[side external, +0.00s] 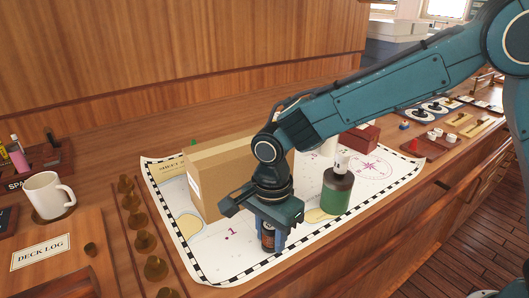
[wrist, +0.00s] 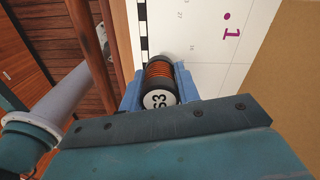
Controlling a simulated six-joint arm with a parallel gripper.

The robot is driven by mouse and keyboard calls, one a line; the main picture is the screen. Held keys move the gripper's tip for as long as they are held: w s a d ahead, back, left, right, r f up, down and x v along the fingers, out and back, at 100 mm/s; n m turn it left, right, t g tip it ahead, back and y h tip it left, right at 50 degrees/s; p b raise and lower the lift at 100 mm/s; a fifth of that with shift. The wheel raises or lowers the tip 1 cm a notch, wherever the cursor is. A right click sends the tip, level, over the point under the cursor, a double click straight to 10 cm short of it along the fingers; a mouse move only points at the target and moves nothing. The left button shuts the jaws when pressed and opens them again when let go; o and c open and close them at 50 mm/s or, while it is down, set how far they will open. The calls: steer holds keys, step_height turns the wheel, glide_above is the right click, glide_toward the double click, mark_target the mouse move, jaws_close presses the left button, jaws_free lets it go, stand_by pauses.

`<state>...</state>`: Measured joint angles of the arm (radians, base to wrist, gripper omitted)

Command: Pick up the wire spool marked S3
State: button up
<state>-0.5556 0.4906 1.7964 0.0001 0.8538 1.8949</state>
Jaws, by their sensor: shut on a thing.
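The wire spool marked S3 (wrist: 159,86) has black flanges, copper-coloured windings and a white end label; it lies between the blue fingers of my gripper (wrist: 160,90) in the wrist view. In the side view the spool (side external: 268,236) is upright and partly hidden by my gripper (side external: 272,230), which points down over the chart's near edge. My gripper is shut on the spool. I cannot tell if the spool touches the chart.
A cardboard box (side external: 215,180) stands close behind my gripper. A green bottle (side external: 337,190) stands to its right on the chart (side external: 210,262). Brass pegs (side external: 155,267), a mug (side external: 45,196) and a deck log (side external: 45,250) are at left. A wooden rail (wrist: 82,40) runs beside the chart.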

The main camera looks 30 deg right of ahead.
step_height(320, 180, up, 19)
stand_by(0.5)
steer(key=shift+f, duration=0.1)
stand_by(0.4)
